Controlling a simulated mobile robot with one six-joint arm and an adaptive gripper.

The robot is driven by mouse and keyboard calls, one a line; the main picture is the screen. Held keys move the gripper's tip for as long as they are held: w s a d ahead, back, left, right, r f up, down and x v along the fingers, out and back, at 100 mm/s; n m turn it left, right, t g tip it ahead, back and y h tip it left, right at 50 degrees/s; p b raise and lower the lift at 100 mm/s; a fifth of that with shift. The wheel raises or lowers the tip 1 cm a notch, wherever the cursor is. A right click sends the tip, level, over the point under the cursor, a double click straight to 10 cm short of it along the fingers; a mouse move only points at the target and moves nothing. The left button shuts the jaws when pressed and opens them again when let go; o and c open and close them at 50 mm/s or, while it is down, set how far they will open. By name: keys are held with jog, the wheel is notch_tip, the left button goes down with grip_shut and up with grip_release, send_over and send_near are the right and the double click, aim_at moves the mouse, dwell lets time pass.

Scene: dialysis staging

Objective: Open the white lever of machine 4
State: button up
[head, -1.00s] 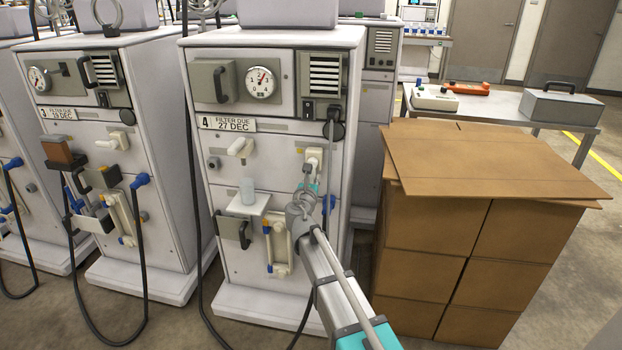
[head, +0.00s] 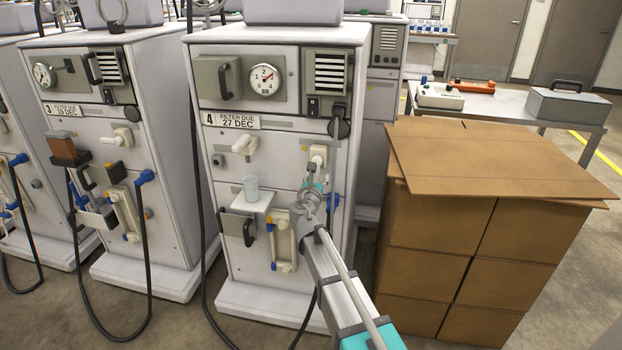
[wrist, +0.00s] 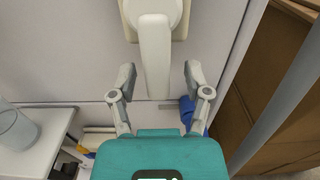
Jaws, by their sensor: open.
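Machine 4 (head: 225,175) stands in the middle of the head view, marked by the label "4 FILTER DUE 27 DEC" (head: 231,121). Its front has a white lever on a cream mount at the right (head: 318,154). In the wrist view a white lever (wrist: 156,55) hangs straight down from its cream mount. My gripper (wrist: 160,78) is open, with one finger on each side of the lever's lower part and visible gaps on both sides. In the head view my arm partly hides the area below the mount.
A second white lever (head: 244,146) sits further left on machine 4. A cup (head: 251,188) stands on a small shelf (head: 262,205) below it. Stacked cardboard boxes (head: 480,240) stand close to my arm's right. Machine 3 (head: 165,190) is at the left.

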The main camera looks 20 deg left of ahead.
jog(key=s, duration=1.2)
jog(key=shift+d, duration=0.25)
jog(key=d+f+m+g+h, duration=0.45)
jog(key=d+m, duration=0.55)
jog(key=d, duration=0.3)
jog(key=d+f+m+g+h, duration=0.35)
jog(key=d+f+m, duration=0.25)
jog(key=d+m, duration=0.5)
jog(key=s+d+f+m+g+y, duration=0.4)
jog(key=s+d+m+g, duration=0.1)
jog(key=s+d+m, duration=0.25)
jog(key=s+d+f+m+g+y, duration=0.35)
jog(key=s+d+m+g, duration=0.2)
jog(key=s+m, duration=0.25)
notch_tip(320, 180, up, 29)
jog(key=p, duration=2.9)
jog(key=shift+w+p, duration=0.25)
jog(key=shift+p, duration=0.05)
